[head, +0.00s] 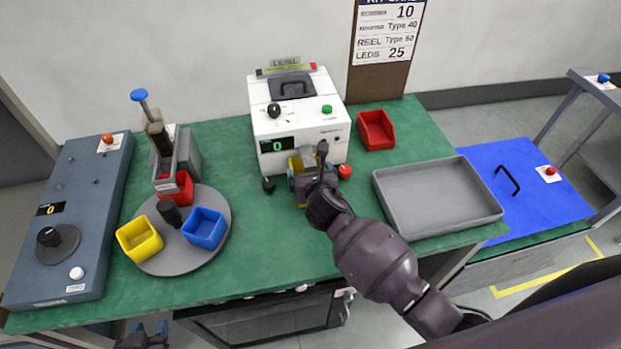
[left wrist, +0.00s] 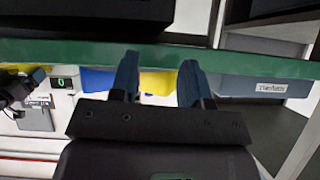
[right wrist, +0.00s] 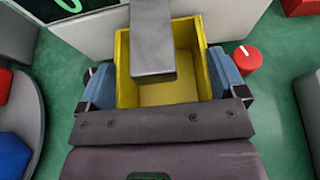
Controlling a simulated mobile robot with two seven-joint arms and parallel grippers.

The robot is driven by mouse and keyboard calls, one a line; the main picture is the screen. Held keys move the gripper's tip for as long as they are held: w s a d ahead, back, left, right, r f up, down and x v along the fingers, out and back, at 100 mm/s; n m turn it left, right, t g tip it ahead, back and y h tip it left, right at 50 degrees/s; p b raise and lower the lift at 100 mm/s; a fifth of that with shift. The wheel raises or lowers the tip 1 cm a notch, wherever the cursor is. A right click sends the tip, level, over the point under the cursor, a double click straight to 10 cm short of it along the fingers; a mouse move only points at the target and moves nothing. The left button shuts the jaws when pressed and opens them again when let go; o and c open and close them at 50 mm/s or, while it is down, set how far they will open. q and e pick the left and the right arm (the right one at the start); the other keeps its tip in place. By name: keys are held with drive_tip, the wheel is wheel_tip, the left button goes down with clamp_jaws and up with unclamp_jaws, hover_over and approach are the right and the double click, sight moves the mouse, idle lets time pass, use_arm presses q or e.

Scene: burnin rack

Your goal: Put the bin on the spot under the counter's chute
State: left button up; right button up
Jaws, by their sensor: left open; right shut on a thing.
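The counter (head: 300,112) is a white machine with a dark display reading 0. Its grey chute (head: 308,153) slopes out of the front and also shows in the right wrist view (right wrist: 152,45). A yellow bin (head: 294,164) is under the chute. My right gripper (head: 305,186) is shut on this bin, its blue fingers on the two side walls in the right wrist view (right wrist: 162,85). The bin looks empty where visible; the chute covers part of it. The spot beneath is hidden. My left gripper (head: 142,338) is open and empty, low at the front edge.
A round grey turntable (head: 165,262) holds another yellow bin (head: 140,241), a blue bin (head: 204,229) and a red bin (head: 178,190). A grey tray (head: 437,196) lies to the right. A red bin (head: 375,130) stands behind it. A red knob (right wrist: 246,59) is beside the held bin.

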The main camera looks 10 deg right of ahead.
drive_tip(key=shift+s+f+b, duration=0.1)
drive_tip(key=shift+f+b, duration=0.35)
drive_tip(key=shift+f, duration=0.3)
drive_tip(key=shift+s+f, duration=0.1)
drive_tip(key=shift+f, duration=0.05)
use_arm(q)
drive_tip(key=shift+w+d+f, duration=0.1)
drive_tip(key=shift+w+f, duration=0.2)
drive_tip(key=shift+w, duration=0.15)
use_arm(e)
drive_tip(key=o, duration=0.7)
drive_tip(key=shift+f, duration=0.1)
drive_tip(key=shift+c, duration=0.2)
drive_tip(key=shift+s+r, duration=0.25)
use_arm(q)
drive_tip(key=shift+s, duration=0.25)
use_arm(e)
drive_tip(key=v, duration=1.1)
drive_tip(key=shift+s+r, duration=0.2)
